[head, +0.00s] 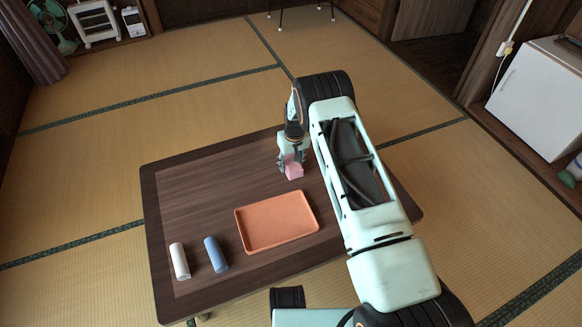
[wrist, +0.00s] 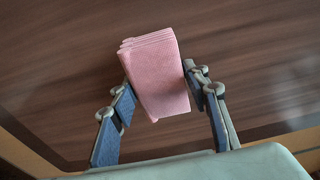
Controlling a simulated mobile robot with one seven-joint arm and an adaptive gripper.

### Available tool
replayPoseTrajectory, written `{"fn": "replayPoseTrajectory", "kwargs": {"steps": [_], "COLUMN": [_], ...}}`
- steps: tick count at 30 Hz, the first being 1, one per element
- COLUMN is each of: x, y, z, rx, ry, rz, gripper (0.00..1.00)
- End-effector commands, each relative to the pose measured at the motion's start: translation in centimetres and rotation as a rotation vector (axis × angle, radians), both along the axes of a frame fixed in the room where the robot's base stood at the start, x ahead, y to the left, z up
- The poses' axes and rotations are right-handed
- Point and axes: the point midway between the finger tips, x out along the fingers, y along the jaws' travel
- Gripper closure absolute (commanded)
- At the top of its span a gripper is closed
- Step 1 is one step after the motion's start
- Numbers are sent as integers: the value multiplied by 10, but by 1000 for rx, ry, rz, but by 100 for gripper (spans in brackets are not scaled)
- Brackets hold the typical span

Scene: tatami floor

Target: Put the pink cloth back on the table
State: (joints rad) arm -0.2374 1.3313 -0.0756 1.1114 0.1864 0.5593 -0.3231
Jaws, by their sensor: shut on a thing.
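The pink cloth (head: 293,170) is a small folded block over the far part of the dark wooden table (head: 190,175). My gripper (head: 290,156) is shut on it, with the fingers pointing down at the table. In the wrist view the cloth (wrist: 157,78) sits between the two fingers (wrist: 155,92), slightly tilted, with its folded layers showing at one end. Wood grain of the table fills the area behind it. I cannot tell whether the cloth touches the tabletop or is a little above it.
An orange tray (head: 276,222) lies on the table in front of the cloth. A white roll (head: 179,261) and a blue roll (head: 216,254) lie at the front left. The tabletop's left and far-left parts are clear. A white cabinet (head: 540,95) stands at the right wall.

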Motion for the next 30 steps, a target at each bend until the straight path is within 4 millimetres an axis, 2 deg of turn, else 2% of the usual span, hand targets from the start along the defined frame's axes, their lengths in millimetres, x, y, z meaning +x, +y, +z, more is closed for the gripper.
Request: {"fn": "replayPoseTrajectory", "kwargs": {"steps": [1, 2, 14, 15, 19, 30], "x": [0, 0, 0, 0, 0, 0], "y": [0, 0, 0, 0, 0, 0], "z": [-11, -14, -18, -17, -16, -12], "rx": [-1, -1, 1, 1, 1, 1], "ry": [-1, -1, -2, -2, -2, -2], "rz": [1, 0, 0, 0, 0, -1], "gripper": [80, 80, 80, 55, 41, 40]}}
